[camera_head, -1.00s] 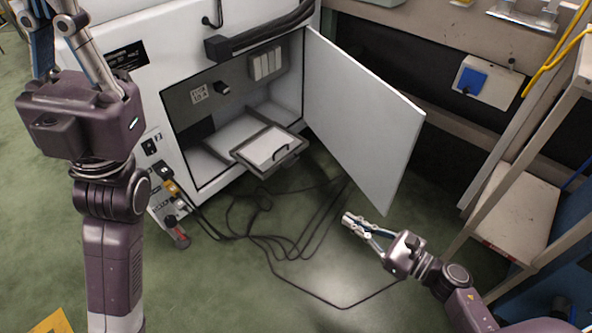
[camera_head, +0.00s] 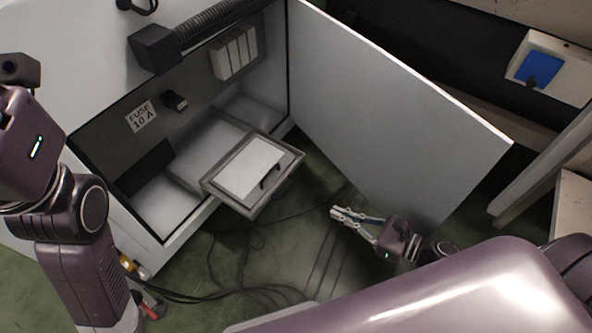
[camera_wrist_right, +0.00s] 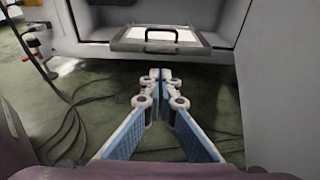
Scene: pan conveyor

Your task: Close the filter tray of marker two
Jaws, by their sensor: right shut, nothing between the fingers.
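The filter tray (camera_head: 208,181) sticks out of the open white cabinet, with a pale panel and a dark handle (camera_head: 270,176) on it. In the right wrist view the tray (camera_wrist_right: 122,45) is ahead and above the fingertips, its handle (camera_wrist_right: 161,34) facing me. My right gripper (camera_head: 334,212) is shut and empty, to the right of the tray and apart from it, by the open door (camera_head: 400,110). It also shows in the right wrist view (camera_wrist_right: 160,72). My left arm is at the left edge; its fingers are out of the picture. No marker number is readable.
The open door stands on the right, close to my right gripper. Black cables (camera_head: 240,290) lie on the green floor below the tray. A fuse label (camera_head: 142,116) and a dark knob (camera_head: 175,101) are on the inner panel. A blue-and-white box (camera_head: 540,68) is at the right.

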